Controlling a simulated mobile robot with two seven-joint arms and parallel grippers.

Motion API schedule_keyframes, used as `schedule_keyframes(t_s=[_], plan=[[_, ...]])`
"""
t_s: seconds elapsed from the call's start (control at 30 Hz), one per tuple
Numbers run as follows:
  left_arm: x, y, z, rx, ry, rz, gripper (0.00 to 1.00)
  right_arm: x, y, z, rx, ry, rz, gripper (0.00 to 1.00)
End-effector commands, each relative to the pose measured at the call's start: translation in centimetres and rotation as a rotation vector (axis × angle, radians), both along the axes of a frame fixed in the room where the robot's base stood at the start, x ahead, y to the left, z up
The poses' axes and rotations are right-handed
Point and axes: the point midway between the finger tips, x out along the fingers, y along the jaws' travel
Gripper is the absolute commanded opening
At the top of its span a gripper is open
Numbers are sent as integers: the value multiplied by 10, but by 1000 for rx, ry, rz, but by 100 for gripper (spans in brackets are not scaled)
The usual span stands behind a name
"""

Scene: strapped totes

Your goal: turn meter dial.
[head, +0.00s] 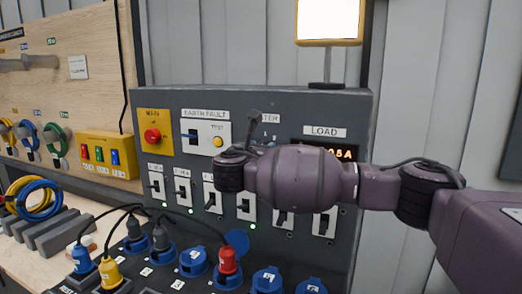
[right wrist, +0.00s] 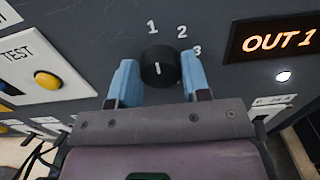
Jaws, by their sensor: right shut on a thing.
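The meter dial (right wrist: 158,66) is a round black knob with a white line, on a grey panel face. White numerals 1, 2 and 3 are printed around it in the right wrist view. My right gripper (right wrist: 158,80) has its two blue fingers on either side of the knob, shut on it. In the head view my purple right arm reaches in from the right and hides the dial. My left gripper is in neither view.
A lit display (right wrist: 277,40) reads OUT 1 beside the dial. The grey panel (head: 348,115) also carries a red button (head: 152,135), a yellow test button (right wrist: 47,79) and a row of switches. Blue sockets (head: 193,262) with plugs and cables stand below.

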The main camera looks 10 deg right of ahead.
Motion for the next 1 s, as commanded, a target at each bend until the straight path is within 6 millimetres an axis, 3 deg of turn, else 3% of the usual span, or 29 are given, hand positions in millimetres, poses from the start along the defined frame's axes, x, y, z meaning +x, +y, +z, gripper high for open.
schedule_keyframes(t_s=[0.17, 0.6, 0.77, 1.0], plan=[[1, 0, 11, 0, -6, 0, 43, -1, 0, 3, 23, -14, 1, 20], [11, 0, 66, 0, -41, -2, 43, -1, -1, 1, 223, -144, -1, 20], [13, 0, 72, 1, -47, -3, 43, -1, -1, -1, 339, -223, -1, 20], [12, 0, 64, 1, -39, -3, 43, -2, -1, -4, 530, -351, -1, 20]])
